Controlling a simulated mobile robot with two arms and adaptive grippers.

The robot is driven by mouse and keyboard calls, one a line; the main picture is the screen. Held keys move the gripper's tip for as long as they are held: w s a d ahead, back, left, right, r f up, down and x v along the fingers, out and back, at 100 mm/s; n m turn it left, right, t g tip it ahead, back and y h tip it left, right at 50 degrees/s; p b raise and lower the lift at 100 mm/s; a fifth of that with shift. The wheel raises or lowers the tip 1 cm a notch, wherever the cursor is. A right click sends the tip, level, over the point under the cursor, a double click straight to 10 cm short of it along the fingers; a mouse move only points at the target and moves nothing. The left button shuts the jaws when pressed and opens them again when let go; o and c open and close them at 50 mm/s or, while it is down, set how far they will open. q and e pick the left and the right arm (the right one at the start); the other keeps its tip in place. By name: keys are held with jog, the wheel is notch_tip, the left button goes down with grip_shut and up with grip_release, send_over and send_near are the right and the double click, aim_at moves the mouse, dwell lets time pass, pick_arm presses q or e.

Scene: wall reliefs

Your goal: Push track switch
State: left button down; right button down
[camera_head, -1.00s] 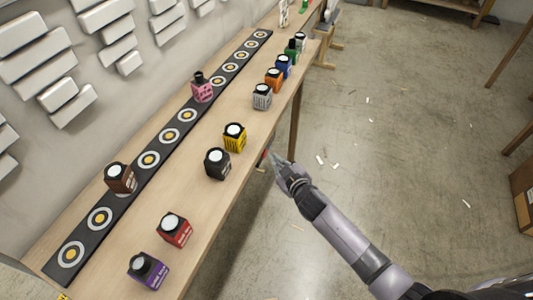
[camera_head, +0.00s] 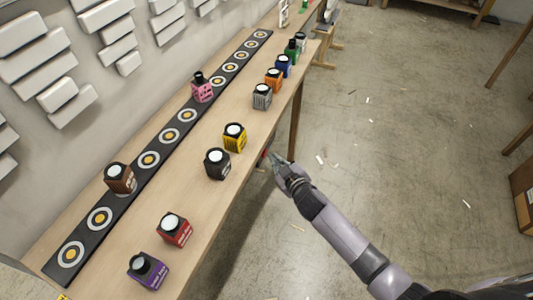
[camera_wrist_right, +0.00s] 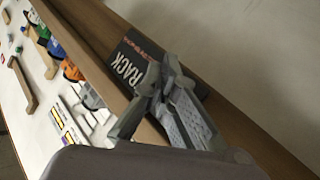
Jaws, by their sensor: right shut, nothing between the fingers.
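A black panel with white letters reading "RACK" (camera_wrist_right: 130,62) and small red lettering sits on the table's front edge in the right wrist view. The rest of its label is hidden behind my fingers. In the head view a small red spot (camera_head: 262,157) shows at the table edge beside the fingertips. My right gripper (camera_head: 271,156) is shut and empty, just off the front edge of the table. In the right wrist view its fingers (camera_wrist_right: 158,85) overlap the panel; I cannot tell whether they touch it. My left gripper is not in view.
The long wooden table (camera_head: 200,205) carries a black strip with ring targets (camera_head: 148,160). A brown bottle (camera_head: 119,178) and a pink bottle (camera_head: 202,90) stand on it. Several bottles, such as the yellow one (camera_head: 235,138), line the front. The floor at right is open.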

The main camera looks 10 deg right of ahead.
jog(key=shift+w+a, duration=0.2)
jog(key=shift+a, duration=0.1)
jog(key=shift+s+d, duration=0.3)
jog(key=shift+d, duration=0.05)
dwell(0.3)
jog(key=s+d+p, duration=0.2)
jog(key=s+d, duration=0.1)
jog(key=d, duration=0.2)
jog(key=shift+s+p, duration=0.15)
jog(key=shift+p, duration=0.15)
dwell(0.4)
